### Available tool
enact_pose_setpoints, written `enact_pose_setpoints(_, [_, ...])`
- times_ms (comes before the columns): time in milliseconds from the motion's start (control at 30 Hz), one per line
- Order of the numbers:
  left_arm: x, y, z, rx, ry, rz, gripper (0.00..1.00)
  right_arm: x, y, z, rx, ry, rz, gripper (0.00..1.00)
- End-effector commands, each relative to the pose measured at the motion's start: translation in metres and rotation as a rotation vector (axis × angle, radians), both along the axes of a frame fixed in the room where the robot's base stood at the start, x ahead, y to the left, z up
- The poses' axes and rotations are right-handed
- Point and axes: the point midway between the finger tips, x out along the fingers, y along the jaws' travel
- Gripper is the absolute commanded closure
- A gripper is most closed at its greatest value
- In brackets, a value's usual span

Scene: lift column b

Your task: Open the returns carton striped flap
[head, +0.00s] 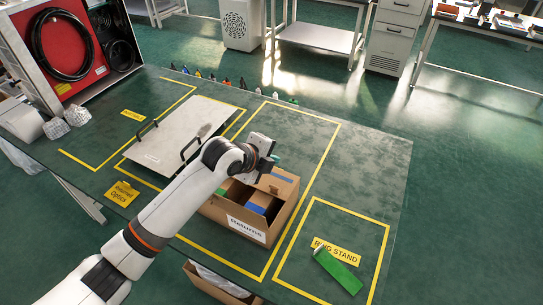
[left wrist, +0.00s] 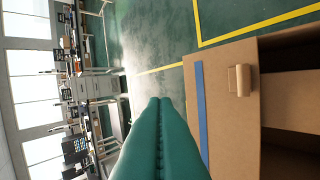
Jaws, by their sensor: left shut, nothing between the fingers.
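The returns carton (head: 283,213) is a brown box with a white label, standing on the green table. Its flap with a blue stripe (head: 283,177) is on the far side. In the left wrist view the flap (left wrist: 222,120) shows the blue stripe along its outer edge and a small brown tab (left wrist: 239,80). It extends away from the open carton interior; its exact angle is unclear. My left gripper (head: 275,158) is over the carton's far side. Its green fingers (left wrist: 160,100) are shut and empty, beside the stripe; contact cannot be told. My right gripper is not in view.
A grey panel with two black handles (head: 183,125) lies left of the carton. A green object (head: 338,271) lies by the ring stand label at right. Small colourful items line the far edge. A red-backed case (head: 70,50) stands far left.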

Motion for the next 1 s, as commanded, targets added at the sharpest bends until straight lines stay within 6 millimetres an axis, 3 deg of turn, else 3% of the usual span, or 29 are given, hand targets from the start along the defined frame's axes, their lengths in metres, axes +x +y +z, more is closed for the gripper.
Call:
enact_pose_setpoints(433, [0.007,0.003,0.010,0.062,0.096,0.000,1.00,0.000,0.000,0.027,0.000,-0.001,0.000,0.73])
enact_pose_setpoints(1000, [0.007,0.003,0.007,0.065,0.102,0.000,1.00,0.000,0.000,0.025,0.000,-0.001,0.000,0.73])
